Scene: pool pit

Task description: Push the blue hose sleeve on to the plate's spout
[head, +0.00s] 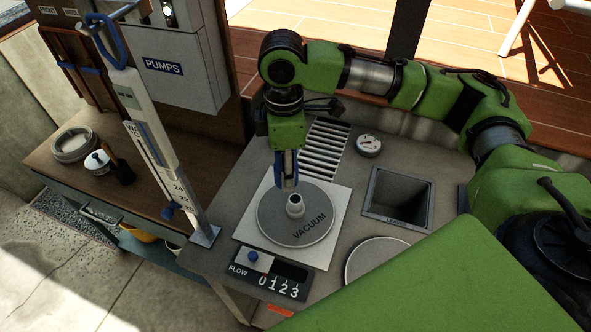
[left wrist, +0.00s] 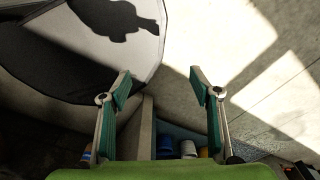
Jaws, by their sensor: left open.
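The round grey vacuum plate (head: 318,222) lies on a white square on the bench, and its short pale spout (head: 295,206) stands up near the plate's middle. My right gripper (head: 287,184) points down just behind the spout in the head view. Blue and grey show at its fingers, but I cannot tell finger from sleeve there, nor whether it holds anything. A blue hose loop (head: 107,42) hangs at the top of the white upright post. I cannot make out the sleeve for certain. My left gripper (left wrist: 160,88) is open and empty in the left wrist view.
A flow counter (head: 270,275) with a blue knob sits in front of the plate. A square opening (head: 398,199), a gauge (head: 368,146) and a slotted grille (head: 325,147) are around it. The marked post (head: 165,165) stands left. Containers (left wrist: 188,148) show low in the left wrist view.

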